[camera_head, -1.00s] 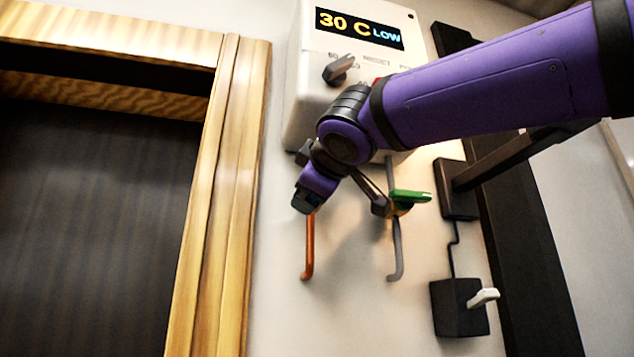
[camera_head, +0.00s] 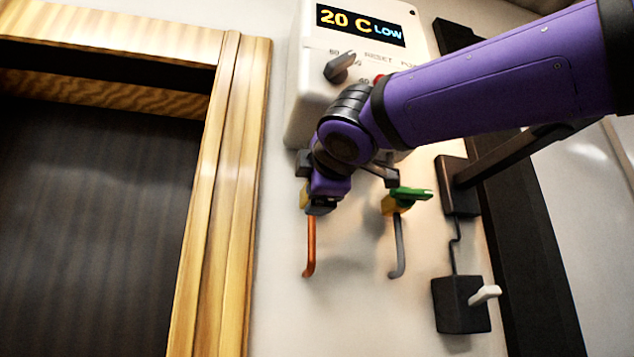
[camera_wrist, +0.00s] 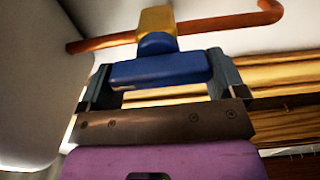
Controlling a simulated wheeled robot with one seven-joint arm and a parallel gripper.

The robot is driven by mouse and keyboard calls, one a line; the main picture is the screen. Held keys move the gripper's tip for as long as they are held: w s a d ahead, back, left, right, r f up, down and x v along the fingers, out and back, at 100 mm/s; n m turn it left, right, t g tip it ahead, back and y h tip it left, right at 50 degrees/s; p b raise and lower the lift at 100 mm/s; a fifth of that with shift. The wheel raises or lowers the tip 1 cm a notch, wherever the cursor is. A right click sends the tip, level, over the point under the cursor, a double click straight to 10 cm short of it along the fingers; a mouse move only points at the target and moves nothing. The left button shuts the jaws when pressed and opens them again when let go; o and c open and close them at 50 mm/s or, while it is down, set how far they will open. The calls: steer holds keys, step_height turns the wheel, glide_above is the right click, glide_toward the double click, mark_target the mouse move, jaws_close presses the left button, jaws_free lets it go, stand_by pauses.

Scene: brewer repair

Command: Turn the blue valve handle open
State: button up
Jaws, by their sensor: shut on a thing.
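The blue valve handle (camera_wrist: 160,70) shows in the wrist view, lying between the two fingers of my gripper (camera_wrist: 158,78), which is shut on it end to end. It is joined to a brass valve body (camera_wrist: 156,20) on a copper pipe (camera_wrist: 200,24). In this view the handle lies roughly along the pipe. In the head view my gripper (camera_head: 318,205) covers the handle at the top of the copper pipe (camera_head: 309,248), and only a bit of the brass body shows.
A green handle (camera_head: 410,194) on a second valve with a grey pipe (camera_head: 399,245) is close on the right. Above is a white brewer box (camera_head: 310,105) with a display reading 20 C LOW. A black switch box (camera_head: 460,306) is lower right; a wooden frame (camera_head: 225,150) is left.

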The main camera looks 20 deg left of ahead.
steer(key=o, duration=0.6)
steer(key=shift+o, duration=0.2)
steer(key=v, duration=1)
steer(key=shift+s, duration=0.35)
steer(key=shift+d+f, duration=0.15)
steer(key=shift+d, duration=0.05)
